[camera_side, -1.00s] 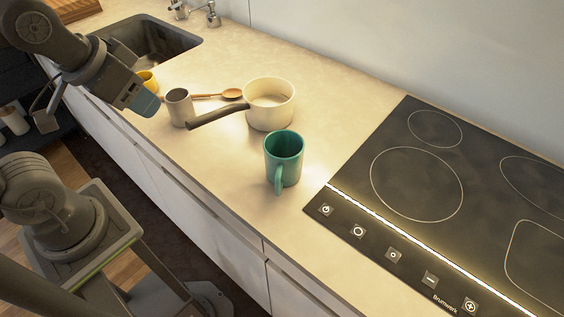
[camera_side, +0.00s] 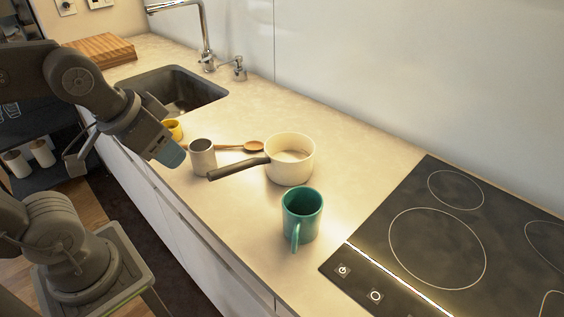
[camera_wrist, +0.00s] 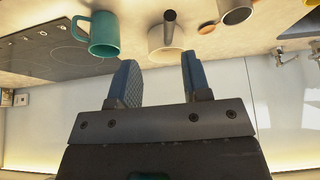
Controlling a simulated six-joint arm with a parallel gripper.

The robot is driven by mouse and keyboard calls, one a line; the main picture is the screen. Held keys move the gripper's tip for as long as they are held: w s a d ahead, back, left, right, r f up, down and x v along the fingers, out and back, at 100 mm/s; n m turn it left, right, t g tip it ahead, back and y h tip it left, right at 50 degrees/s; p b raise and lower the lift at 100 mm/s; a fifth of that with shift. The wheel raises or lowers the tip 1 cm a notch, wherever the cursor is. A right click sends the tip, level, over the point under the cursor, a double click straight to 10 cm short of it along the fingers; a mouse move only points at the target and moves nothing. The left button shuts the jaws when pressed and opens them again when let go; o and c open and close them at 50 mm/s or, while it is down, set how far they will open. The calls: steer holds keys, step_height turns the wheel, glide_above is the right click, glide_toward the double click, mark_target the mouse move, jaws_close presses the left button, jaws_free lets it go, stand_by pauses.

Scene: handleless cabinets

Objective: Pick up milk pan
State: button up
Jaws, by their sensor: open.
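The milk pan (camera_side: 290,163) is a cream pot standing upright on the counter, with a dark handle (camera_side: 238,169) reaching left past the front of the grey mug. In the wrist view the milk pan (camera_wrist: 160,44) sits above the space between my fingers, its handle pointing up the picture. My gripper (camera_side: 168,152) hangs near the counter's front edge, left of the grey mug and apart from the pan. In the wrist view my gripper (camera_wrist: 160,68) has its two blue fingers spread with nothing between them.
A teal mug (camera_side: 302,212) stands in front of the pan, near the black hob (camera_side: 430,240). A grey mug (camera_side: 202,157), a wooden spoon (camera_side: 250,146) and a yellow cup (camera_side: 174,129) are to the left. A sink (camera_side: 175,90) lies behind. Counter behind the pan is clear.

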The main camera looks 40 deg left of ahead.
steer(key=shift+o, duration=0.3)
steer(key=shift+o, duration=0.7)
steer(key=m+g+y, duration=0.2)
steer(key=g+y, duration=0.2)
steer(key=y, duration=0.2)
glide_toward(231, 168)
steer(key=x, duration=0.7)
steer(key=shift+s+f, duration=0.15)
steer(key=shift+f, duration=0.4)
steer(key=x, duration=0.5)
steer(key=shift+a+r, duration=0.2)
steer(key=shift+a, duration=0.05)
